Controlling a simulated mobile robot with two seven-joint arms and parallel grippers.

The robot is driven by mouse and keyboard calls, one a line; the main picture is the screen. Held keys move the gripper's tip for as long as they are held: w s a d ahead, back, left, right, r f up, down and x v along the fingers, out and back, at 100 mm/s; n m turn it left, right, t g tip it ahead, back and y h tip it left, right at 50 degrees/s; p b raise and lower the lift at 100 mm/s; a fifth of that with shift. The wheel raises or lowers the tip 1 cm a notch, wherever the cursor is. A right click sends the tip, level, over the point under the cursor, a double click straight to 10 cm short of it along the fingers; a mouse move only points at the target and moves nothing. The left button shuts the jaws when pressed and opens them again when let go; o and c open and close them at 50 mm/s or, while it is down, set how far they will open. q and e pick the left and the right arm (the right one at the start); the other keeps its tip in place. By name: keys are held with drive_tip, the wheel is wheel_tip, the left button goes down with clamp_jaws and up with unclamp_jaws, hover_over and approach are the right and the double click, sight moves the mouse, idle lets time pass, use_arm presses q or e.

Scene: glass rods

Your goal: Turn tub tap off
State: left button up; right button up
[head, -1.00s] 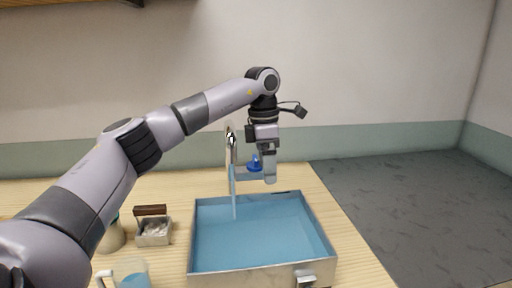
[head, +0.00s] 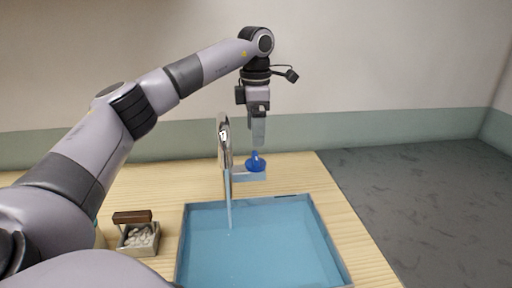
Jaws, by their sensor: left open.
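The tap (head: 224,143) is a shiny metal spout behind the tub, and a thin stream of water (head: 228,200) runs from it. The tub (head: 313,206) is a wide metal basin with blue water in it. A blue tap handle (head: 255,163) stands on a pale pipe to the right of the spout. My left gripper (head: 258,143) points down just above the blue handle and is open. Whether its fingertips touch the handle is too small to tell. My right gripper is not in view.
A small box (head: 140,238) of pale pebbles with a brown block on its rim stands left of the tub on the wooden table (head: 168,190). A wall is close behind the tap. Grey floor lies to the right.

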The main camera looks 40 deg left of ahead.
sight(256, 155)
use_arm(q)
wheel_tip(256, 155, down, 6)
drive_tip(key=shift+s+f+p, duration=0.1)
drive_tip(key=shift+f+p, duration=0.15)
drive_tip(key=shift+p, duration=0.05)
drive_tip(key=c, duration=1)
